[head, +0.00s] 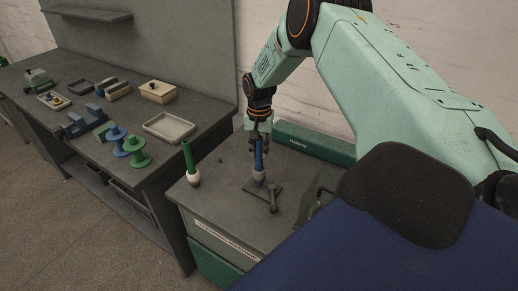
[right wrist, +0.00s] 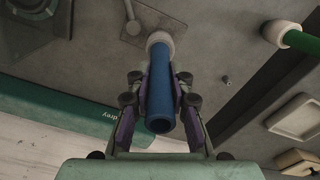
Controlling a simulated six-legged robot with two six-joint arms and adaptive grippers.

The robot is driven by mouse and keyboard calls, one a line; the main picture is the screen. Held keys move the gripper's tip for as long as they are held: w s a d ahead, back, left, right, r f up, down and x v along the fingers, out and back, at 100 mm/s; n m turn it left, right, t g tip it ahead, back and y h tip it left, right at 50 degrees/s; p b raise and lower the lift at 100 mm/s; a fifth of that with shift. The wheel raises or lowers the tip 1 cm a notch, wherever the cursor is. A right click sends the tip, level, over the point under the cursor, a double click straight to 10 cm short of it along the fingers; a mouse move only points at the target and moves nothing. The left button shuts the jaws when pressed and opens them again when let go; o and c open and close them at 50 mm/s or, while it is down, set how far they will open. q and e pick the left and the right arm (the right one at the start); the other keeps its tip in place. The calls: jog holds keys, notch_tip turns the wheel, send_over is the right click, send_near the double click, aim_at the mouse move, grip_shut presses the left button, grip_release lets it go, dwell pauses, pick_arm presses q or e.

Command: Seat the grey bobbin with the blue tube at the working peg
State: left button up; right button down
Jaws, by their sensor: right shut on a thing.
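The grey bobbin (head: 259,177) is pale and rounded, at the lower end of an upright blue tube (head: 259,158). My right gripper (head: 258,143) comes down from above and is shut on the blue tube. In the right wrist view the tube (right wrist: 161,105) lies between the two fingers, with the pale bobbin (right wrist: 160,39) beyond them. The bobbin is over the dark plate (head: 275,187) with a lever (head: 273,200). The working peg is hidden, and I cannot tell whether the bobbin touches the plate. My left gripper is not in view.
A green tube (head: 188,157) with a pale bobbin (head: 194,179) stands to the left on the same machine top. A green housing (head: 314,143) runs along the back. The left bench holds a tray (head: 169,127), a box (head: 158,92) and blue and green spools (head: 137,152).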

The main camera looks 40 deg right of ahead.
jog(key=shift+f+b, duration=0.55)
jog(key=shift+f, duration=0.4)
dwell(0.4)
jog(key=c, duration=1.1)
grip_release()
jog(key=shift+r, duration=0.1)
notch_tip(320, 180, up, 12)
jog(key=shift+w+d+f, duration=0.1)
